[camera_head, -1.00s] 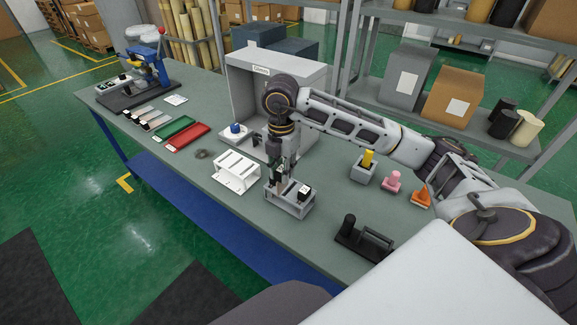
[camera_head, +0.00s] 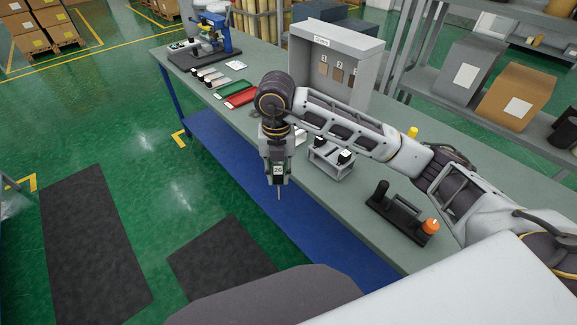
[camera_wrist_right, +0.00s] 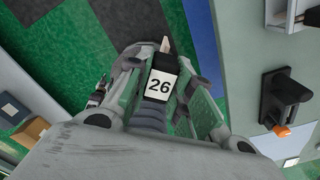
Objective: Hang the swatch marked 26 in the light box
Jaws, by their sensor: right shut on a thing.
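My right gripper (camera_head: 278,180) is shut on the swatch marked 26 (camera_head: 278,170). It holds the swatch hanging down, clear of the rack and apparently out past the table's front edge, over the floor. In the right wrist view the white label with 26 (camera_wrist_right: 160,87) sits between the fingers, with a pale tip beyond it. The grey light box (camera_head: 378,65) stands open-fronted at the back of the table, behind my forearm. Several small brown and grey swatches (camera_head: 338,74) hang inside under number tags; my arm hides its lower part. My left gripper is out of view.
The grey swatch rack (camera_head: 333,170) with dark-topped pieces stands right of the gripper. A black stand (camera_head: 393,205) and an orange-topped piece (camera_head: 431,227) lie further right. Red (camera_head: 240,97) and green trays lie left. Shelving with boxes (camera_head: 467,75) stands behind.

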